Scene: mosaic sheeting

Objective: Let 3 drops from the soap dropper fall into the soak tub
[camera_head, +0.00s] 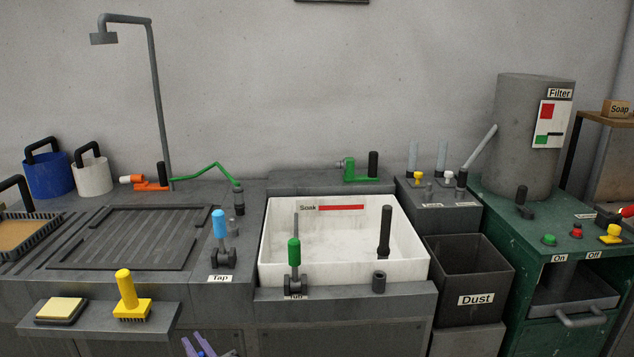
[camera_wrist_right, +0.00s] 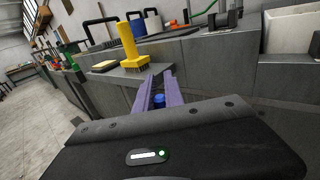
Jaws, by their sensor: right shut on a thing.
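The soak tub (camera_head: 345,268) is a white open basin in the middle of the counter in the head view, with a "Soak" label and a red bar on its back inner wall. Its edge also shows at upper right in the right wrist view (camera_wrist_right: 285,25). My right gripper (camera_head: 203,350) has purple fingers at the bottom edge, low in front of the counter and left of the tub. In the right wrist view (camera_wrist_right: 158,92) it is shut on a small blue thing (camera_wrist_right: 159,100), mostly hidden; I cannot tell if this is the soap dropper. My left gripper is not in view.
A ledge holds a yellow brush (camera_head: 126,295) and a sponge (camera_head: 59,310), left of my right gripper. A blue-handled tap lever (camera_head: 219,224) and a green-handled lever (camera_head: 294,252) stand at the counter front. A dust bin (camera_head: 470,275) is right of the tub.

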